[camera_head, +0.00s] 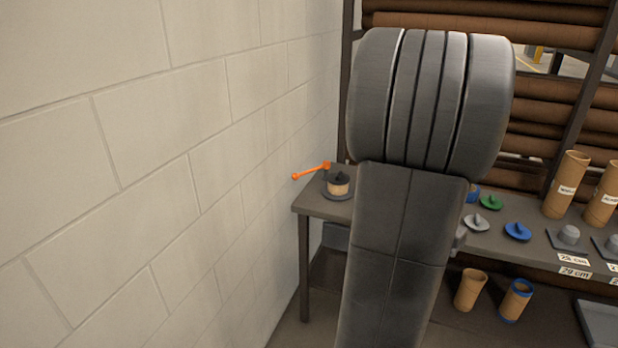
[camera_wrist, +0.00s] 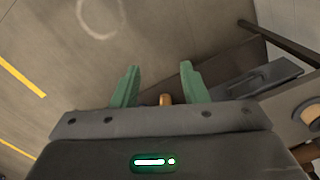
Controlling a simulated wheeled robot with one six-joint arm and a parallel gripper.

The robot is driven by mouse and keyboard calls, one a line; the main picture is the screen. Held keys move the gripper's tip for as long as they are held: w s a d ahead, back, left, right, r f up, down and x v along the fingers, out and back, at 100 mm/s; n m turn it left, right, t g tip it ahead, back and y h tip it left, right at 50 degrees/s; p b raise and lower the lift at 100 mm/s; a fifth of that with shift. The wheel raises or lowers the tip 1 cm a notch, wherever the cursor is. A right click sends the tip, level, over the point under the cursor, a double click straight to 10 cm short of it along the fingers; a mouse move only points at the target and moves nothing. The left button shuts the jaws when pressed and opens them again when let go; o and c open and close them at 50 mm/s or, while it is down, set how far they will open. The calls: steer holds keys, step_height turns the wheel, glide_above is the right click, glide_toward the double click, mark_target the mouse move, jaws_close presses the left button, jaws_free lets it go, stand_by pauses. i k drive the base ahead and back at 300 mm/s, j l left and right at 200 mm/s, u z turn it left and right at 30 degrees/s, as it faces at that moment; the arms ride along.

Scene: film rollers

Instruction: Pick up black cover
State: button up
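A black cover (camera_head: 340,177) appears to sit on top of a short cardboard roll (camera_head: 338,188), on a dark round base at the left end of the table. An orange handle (camera_head: 312,171) sticks out beside it to the left. In the wrist view my gripper (camera_wrist: 160,68) has its two green fingers spread apart, with nothing held between them. The floor lies beyond the fingers, and a small brown tube-like end (camera_wrist: 165,100) shows between their bases. My gripper is not visible in the head view, where my dark arm blocks the middle. I cannot make out the black cover in the wrist view.
The table (camera_head: 312,204) stands by a pale block wall (camera_head: 150,150). To the right on it are a green cover (camera_head: 491,202), a grey cover (camera_head: 476,223), a blue cover (camera_head: 517,231) and upright cardboard tubes (camera_head: 566,185). More tubes (camera_head: 470,289) stand below. Brown rolls fill the rack behind.

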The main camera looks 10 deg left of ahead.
mark_target(339, 178)
steer(key=i+u, duration=0.4)
steer(key=i, duration=0.15)
steer(key=i+l+u, duration=0.2)
steer(key=i+u, duration=0.2)
steer(key=i, duration=0.15)
steer(key=i+l, duration=0.2)
steer(key=i, duration=0.2)
steer(key=i+l, duration=0.15)
steer(key=i, duration=0.3)
steer(key=u, duration=0.05)
